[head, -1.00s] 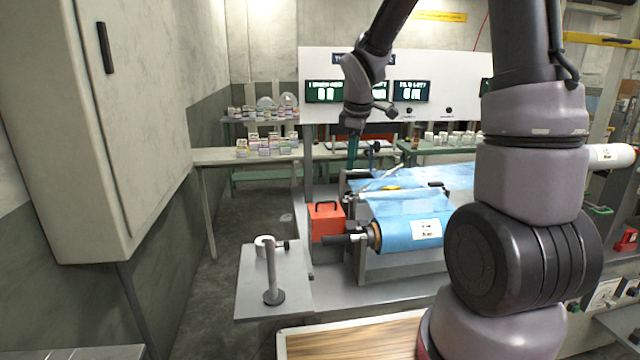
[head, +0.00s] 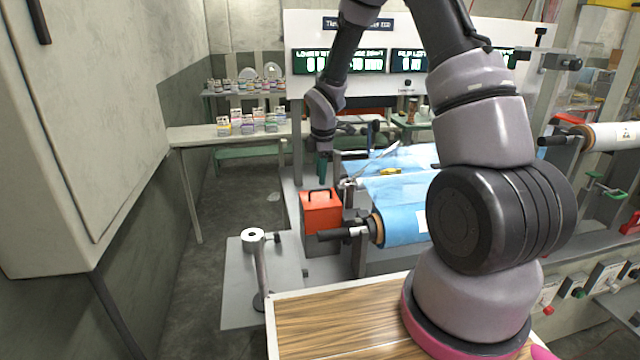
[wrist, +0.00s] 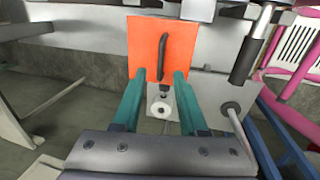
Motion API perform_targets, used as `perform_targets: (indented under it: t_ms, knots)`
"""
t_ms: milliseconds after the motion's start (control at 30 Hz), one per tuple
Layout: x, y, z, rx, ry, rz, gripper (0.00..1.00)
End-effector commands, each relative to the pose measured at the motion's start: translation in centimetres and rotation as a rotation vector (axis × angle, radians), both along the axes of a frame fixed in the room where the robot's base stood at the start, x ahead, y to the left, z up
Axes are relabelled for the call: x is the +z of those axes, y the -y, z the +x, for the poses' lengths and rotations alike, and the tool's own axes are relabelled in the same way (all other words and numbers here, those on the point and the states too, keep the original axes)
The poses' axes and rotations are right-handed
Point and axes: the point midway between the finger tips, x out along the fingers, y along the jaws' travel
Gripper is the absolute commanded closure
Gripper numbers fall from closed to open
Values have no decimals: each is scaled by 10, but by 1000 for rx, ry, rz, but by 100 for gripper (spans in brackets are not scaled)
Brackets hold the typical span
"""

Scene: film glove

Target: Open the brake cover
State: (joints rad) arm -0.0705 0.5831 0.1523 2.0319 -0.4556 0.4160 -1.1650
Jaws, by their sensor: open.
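The brake cover is an orange-red box (head: 321,214) with a black handle on top, beside the end of the blue film roll in the head view. In the wrist view the orange cover (wrist: 162,48) lies ahead, with its dark handle (wrist: 163,58) running lengthwise between the fingers. The cover looks closed. My gripper (wrist: 160,76) is open, its two green fingers on either side of the handle. The fingertips overlap the cover's near edge in the picture; I cannot tell whether they touch it. In the head view my gripper (head: 322,165) shows just above and behind the cover.
The blue film roll (head: 403,226) with its black shaft end sits right of the cover. A grey plate with an upright post (head: 261,275) and a white roll (head: 253,236) stands in front. A grey cabinet (head: 85,130) stands left; the floor between is clear.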

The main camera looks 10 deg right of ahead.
Motion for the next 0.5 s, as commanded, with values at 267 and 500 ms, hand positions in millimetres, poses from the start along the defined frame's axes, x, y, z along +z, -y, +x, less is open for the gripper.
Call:
perform_targets:
  t_ms: [267,500]
  knots:
    - [-36,0,7,1,0,0,58]
    - [-41,0,9,-1,2,0,58]
